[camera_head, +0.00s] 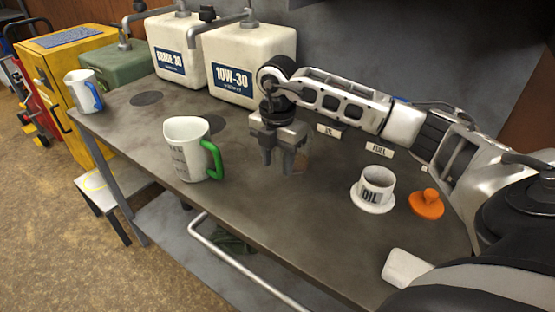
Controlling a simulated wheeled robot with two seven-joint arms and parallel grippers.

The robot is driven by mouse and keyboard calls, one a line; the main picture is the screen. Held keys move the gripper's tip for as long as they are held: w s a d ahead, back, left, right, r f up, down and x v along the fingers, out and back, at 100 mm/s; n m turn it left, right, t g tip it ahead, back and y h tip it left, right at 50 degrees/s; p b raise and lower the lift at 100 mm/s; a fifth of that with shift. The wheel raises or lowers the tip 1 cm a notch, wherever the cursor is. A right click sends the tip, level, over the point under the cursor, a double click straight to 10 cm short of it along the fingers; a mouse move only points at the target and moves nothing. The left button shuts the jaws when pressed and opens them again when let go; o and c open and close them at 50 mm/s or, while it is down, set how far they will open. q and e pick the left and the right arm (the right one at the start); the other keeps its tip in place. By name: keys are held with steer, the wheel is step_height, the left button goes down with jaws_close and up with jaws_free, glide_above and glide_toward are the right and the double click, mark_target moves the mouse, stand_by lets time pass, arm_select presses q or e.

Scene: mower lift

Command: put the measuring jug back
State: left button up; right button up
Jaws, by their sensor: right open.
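A white measuring jug (188,150) with printed marks and a green handle stands upright on the grey bench (250,215), near its front edge. The handle points right. A second white jug (82,91) with a blue handle stands at the bench's far left corner. My right gripper (280,169) is open and empty, fingers pointing down, above the bench to the right of the green-handled jug and apart from it. A brownish round mark (302,163) on the bench is partly hidden behind the fingers. My left gripper is not in view.
Two white cans, GRADE 30 (177,45) and 10W-30 (253,62), and a green can (115,66) stand along the back. A white OIL cup (375,188) and an orange funnel-like piece (427,204) are at right. Dark round marks (146,98) lie bare. A rail (240,262) runs along the front.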

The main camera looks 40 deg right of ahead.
step_height(320, 180, up, 12)
stand_by(0.6)
steer(key=shift+f, duration=0.1)
